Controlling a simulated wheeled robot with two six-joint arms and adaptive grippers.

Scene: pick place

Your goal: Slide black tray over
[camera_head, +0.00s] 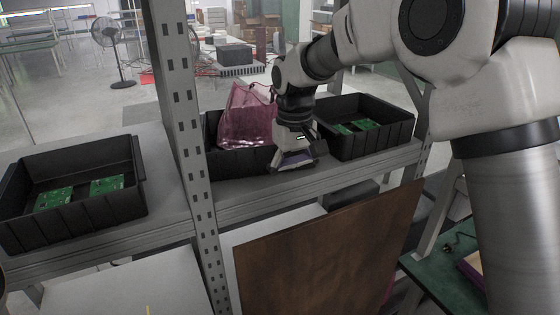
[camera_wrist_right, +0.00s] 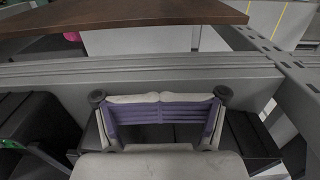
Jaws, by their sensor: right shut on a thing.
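Three black trays stand on the grey shelf. The middle black tray (camera_head: 240,163) holds a pink translucent bag (camera_head: 247,115). The right black tray (camera_head: 374,143) and the left black tray (camera_head: 120,205) hold green circuit boards. My right gripper (camera_head: 296,163) is at the right front part of the middle tray, beside the right tray. In the right wrist view its purple-padded fingers (camera_wrist_right: 160,112) are over black tray plastic (camera_wrist_right: 246,136). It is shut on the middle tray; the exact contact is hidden. My left gripper is not in view.
A grey perforated upright (camera_head: 190,150) separates the left tray from the other two. A brown board (camera_head: 330,255) leans below the shelf. A green surface (camera_head: 445,280) is at lower right. The shelf's front strip is clear.

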